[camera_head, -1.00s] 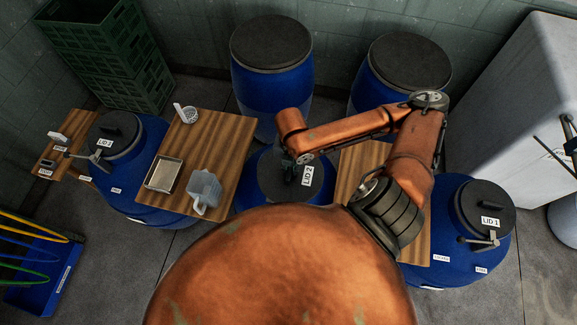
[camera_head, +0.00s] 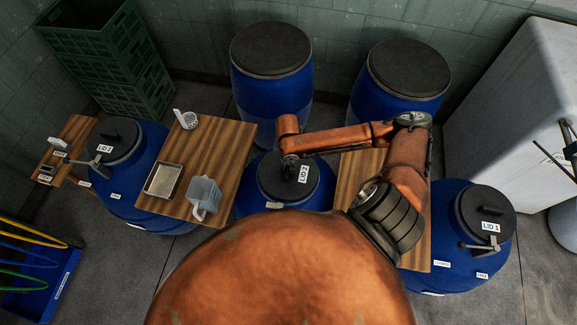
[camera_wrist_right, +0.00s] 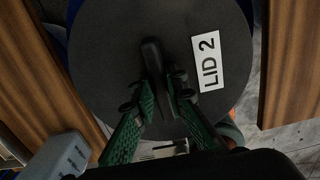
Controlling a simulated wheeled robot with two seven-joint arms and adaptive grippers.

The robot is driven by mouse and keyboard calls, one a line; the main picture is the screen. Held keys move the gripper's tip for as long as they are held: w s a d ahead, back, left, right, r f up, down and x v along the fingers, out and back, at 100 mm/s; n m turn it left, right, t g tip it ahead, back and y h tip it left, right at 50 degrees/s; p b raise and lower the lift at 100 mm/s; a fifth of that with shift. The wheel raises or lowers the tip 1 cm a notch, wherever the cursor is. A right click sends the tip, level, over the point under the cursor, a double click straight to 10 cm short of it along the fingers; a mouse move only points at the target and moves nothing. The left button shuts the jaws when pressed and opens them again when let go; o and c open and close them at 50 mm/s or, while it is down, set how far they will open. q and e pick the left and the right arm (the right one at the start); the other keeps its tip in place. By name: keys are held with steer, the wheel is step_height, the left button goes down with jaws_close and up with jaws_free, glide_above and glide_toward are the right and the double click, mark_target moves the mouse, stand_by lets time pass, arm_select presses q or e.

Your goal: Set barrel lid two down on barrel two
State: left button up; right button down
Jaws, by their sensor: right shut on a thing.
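Barrel lid two (camera_head: 268,183), a dark round disc with a white LID 2 label, lies over the mouth of barrel two (camera_head: 246,200), the blue middle barrel between two wooden boards. It looks level and roughly centred; whether it is fully seated I cannot tell. My right gripper (camera_head: 290,164) is above the lid. In the right wrist view, the green fingers of this gripper (camera_wrist_right: 162,84) are shut on the upright black handle (camera_wrist_right: 152,57) of the lid (camera_wrist_right: 110,45). Most of the barrel is hidden by the lid and my body. My left gripper is out of view.
Another board (camera_head: 352,172) is right. Lidded barrels stand left (camera_head: 150,195) and right (camera_head: 450,255). Two closed barrels (camera_head: 270,90) (camera_head: 402,90) stand behind.

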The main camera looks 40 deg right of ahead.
mark_target(288, 167)
steer(key=shift+f, duration=0.3)
steer(key=shift+f, duration=0.3)
steer(key=c, duration=1.9)
jaws_free()
steer(key=shift+c, duration=0.2)
step_height(288, 167, up, 13)
steer(key=b, duration=0.1)
steer(key=shift+r, duration=0.15)
steer(key=shift+w, duration=0.15)
